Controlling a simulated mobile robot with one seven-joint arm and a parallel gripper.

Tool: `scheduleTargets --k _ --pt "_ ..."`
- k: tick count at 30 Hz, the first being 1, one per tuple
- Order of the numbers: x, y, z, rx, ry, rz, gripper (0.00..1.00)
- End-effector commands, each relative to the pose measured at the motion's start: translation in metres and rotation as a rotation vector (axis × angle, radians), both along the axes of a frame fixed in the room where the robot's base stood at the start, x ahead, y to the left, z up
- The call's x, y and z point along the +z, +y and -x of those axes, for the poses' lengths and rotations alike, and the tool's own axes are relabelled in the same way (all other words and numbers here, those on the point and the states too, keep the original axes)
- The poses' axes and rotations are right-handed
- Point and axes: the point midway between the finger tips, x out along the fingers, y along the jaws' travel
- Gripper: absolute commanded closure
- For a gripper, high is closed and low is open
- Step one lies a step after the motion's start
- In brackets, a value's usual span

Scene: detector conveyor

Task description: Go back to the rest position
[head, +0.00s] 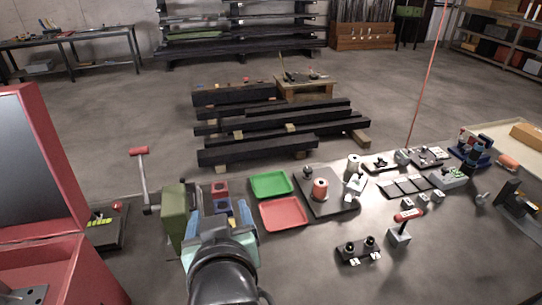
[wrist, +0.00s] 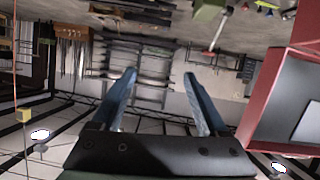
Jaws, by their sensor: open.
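My gripper (wrist: 164,85) is open in the wrist view, with its two blue fingers spread wide and nothing between them. Beyond the fingers the wrist view shows the room, tilted almost upside down, with racks and the floor. In the head view my dark arm rises at the bottom centre, in front of the table (head: 320,270). Light blue parts of my gripper show beside it, close to the green box (head: 175,212). I cannot tell whether they touch it.
A green tray (head: 271,184) and a red tray (head: 284,214) lie right of my arm. A red cabinet (head: 50,255) stands at the left. A red-handled lever (head: 139,151) rises near the green box.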

Motion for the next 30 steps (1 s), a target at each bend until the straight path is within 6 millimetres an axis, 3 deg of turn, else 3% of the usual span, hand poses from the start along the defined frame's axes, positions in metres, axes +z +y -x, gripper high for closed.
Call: scheduleTargets --k 2,5,9,12,15,18,30 --pt "0.053 -0.015 -0.014 -0.055 -0.217 -0.056 0.23" --pt "0.128 -0.035 -0.013 -0.111 -0.485 -0.116 0.23" --pt "0.218 -0.060 0.017 -0.161 -0.829 -0.180 0.23" --pt "0.262 -0.072 0.046 -0.175 -1.016 -0.208 0.23" --pt "0.288 -0.078 0.069 -0.180 -1.136 -0.222 0.23" --pt "0.300 -0.081 0.081 -0.181 -1.197 -0.229 0.23" --pt "0.303 -0.081 0.083 -0.181 -1.207 -0.231 0.23"
